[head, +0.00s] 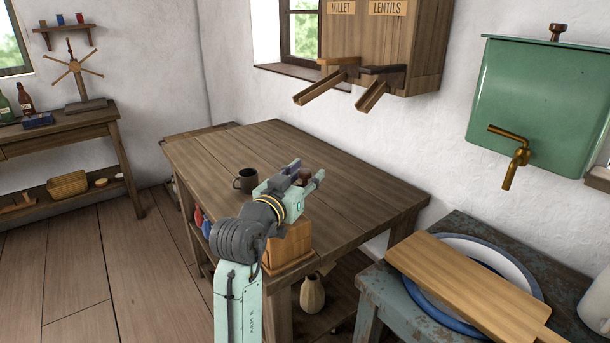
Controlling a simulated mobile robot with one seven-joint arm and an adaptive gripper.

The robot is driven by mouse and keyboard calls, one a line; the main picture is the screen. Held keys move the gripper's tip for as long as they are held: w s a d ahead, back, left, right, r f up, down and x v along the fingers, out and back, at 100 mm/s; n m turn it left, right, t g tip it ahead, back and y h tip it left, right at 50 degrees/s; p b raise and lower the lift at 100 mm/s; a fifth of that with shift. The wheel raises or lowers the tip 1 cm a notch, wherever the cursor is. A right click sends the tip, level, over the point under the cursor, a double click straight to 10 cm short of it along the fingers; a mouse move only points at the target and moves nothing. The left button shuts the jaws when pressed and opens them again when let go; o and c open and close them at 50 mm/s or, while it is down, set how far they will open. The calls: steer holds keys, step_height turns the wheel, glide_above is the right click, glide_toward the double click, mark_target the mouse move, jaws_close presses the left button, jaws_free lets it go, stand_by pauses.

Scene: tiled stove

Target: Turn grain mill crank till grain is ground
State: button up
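A light wooden box (290,247), which looks like the body of the grain mill, stands at the near edge of the wooden table. My gripper (307,174) is above it and hides its top. A small dark brown piece (305,180) shows between or just behind the fingers; it may be the crank's knob. I cannot tell whether the fingers touch it or how far apart they are. The rest of the crank and any grain are hidden.
A dark mug (245,180) stands left of my gripper on the table (350,185). The table's back and right are clear. Wooden chutes (325,88) jut from the wall dispenser above. At right, a board (465,290) lies across a plate.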

jaws_close()
stand_by(0.6)
